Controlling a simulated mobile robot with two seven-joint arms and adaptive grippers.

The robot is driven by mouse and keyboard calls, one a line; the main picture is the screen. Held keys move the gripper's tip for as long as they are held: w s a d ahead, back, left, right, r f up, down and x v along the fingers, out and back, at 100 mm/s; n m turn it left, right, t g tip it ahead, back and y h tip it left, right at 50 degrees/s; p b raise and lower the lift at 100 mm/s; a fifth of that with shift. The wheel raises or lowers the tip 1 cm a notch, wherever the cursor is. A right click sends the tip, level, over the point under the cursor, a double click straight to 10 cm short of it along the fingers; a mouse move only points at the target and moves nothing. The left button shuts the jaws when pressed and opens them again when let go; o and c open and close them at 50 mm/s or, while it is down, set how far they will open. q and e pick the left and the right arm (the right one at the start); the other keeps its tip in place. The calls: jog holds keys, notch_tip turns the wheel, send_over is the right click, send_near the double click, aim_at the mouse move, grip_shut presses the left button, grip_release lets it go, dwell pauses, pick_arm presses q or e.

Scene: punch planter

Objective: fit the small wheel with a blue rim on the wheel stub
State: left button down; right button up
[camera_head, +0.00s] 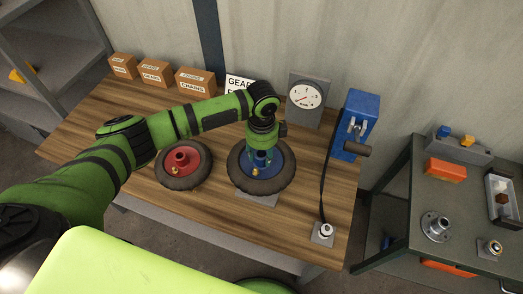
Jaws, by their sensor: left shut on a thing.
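The wheel with a blue rim (283,177) has a dark tyre and lies flat in the middle of the workbench. It is over a grey base plate (256,198), whose front edge shows below the tyre. My left gripper (262,160) points down at the wheel's centre and is shut on its hub. The wheel stub is not visible; the wheel and gripper cover the area above the plate. I cannot tell whether the wheel rests on the plate or is slightly above it. My right gripper is not in view.
A wheel with a red rim (184,161) lies to the left. Cardboard boxes (195,80), a dial gauge (305,95) and a blue lever device (360,125) stand along the back. A cabled socket (323,233) is at front right. A side table (405,205) holds parts.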

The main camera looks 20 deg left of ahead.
aim_at(262, 169)
pick_arm(q)
jog(key=shift+r+p, duration=0.15)
jog(key=shift+p, duration=0.9)
dwell(1.8)
jog(key=shift+f+b, duration=2.85)
jog(key=shift+f, duration=1.5)
jog(key=c, duration=0.6)
grip_release()
jog(key=shift+r, duration=0.1)
jog(key=shift+s, duration=0.1)
